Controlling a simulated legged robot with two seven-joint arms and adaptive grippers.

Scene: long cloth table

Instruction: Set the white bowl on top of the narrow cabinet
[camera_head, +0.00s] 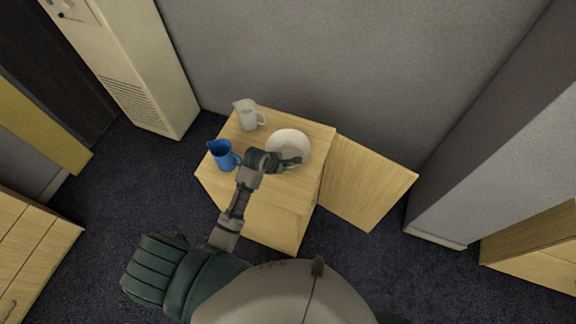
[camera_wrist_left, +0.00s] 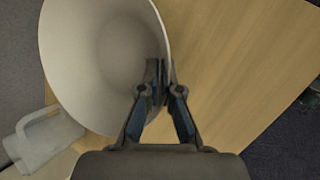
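The white bowl (camera_head: 289,146) is over the top of the narrow wooden cabinet (camera_head: 318,137), near its back right. I cannot tell whether it rests on the top or is held just above it. My left gripper (camera_head: 289,161) reaches the bowl's near side. In the left wrist view, the gripper's fingers (camera_wrist_left: 160,72) are closed together on the rim of the bowl (camera_wrist_left: 85,60), one inside and one outside. The wooden cabinet top (camera_wrist_left: 240,50) lies beneath. My right gripper is not in view.
A blue jug (camera_head: 222,155) and a white jug (camera_head: 247,116) stand on the cabinet top, left of the bowl. The white jug also shows in the left wrist view (camera_wrist_left: 42,142). The cabinet's door (camera_head: 367,185) hangs open to the right. A grey wall is behind.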

